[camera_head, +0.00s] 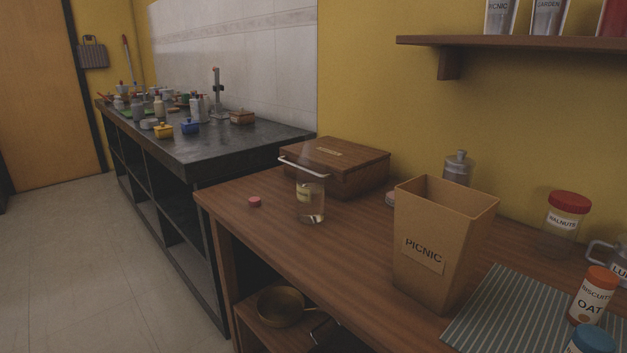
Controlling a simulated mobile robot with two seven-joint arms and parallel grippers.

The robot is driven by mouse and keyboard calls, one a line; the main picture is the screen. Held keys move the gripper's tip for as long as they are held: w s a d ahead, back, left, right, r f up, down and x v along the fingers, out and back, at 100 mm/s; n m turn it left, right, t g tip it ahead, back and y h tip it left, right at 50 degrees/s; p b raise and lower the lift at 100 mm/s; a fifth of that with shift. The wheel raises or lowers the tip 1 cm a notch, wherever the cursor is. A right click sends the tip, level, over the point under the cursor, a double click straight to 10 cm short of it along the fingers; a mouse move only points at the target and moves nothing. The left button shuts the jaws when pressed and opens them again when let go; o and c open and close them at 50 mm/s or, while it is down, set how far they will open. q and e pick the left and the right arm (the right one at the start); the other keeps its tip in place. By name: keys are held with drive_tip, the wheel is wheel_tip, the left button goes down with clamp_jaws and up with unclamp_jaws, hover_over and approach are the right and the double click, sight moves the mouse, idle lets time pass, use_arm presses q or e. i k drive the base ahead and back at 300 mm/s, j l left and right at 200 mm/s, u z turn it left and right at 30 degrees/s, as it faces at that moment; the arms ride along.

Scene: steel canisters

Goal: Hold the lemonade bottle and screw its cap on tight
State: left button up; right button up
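A clear glass bottle or jar (313,211) with a small pale yellow label stands upright on the wooden counter, left of the picnic box. Its label is too small to read, so I cannot be sure it is the lemonade bottle. A thin white bar (303,166) crosses at its top; I cannot tell whether it is attached. A small pink-red cap (254,201) lies on the counter to the left, apart from the bottle. Neither of my grippers is in view.
A brown PICNIC box (423,251) stands in front of a grey-capped bottle (458,168) and partly hides a small round pale thing (390,199). A wooden case (349,167) is behind the clear bottle. Jars and a striped mat (530,318) are at right. The counter's left front is clear.

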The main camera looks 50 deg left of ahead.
sight(311, 163)
drive_tip(key=u, duration=1.45)
drive_tip(key=i+j+z, duration=0.2)
drive_tip(key=i+z, duration=0.25)
drive_tip(key=i+j+z, duration=0.15)
drive_tip(key=j+z, duration=0.25)
drive_tip(key=i+j+z, duration=0.25)
drive_tip(key=z, duration=0.2)
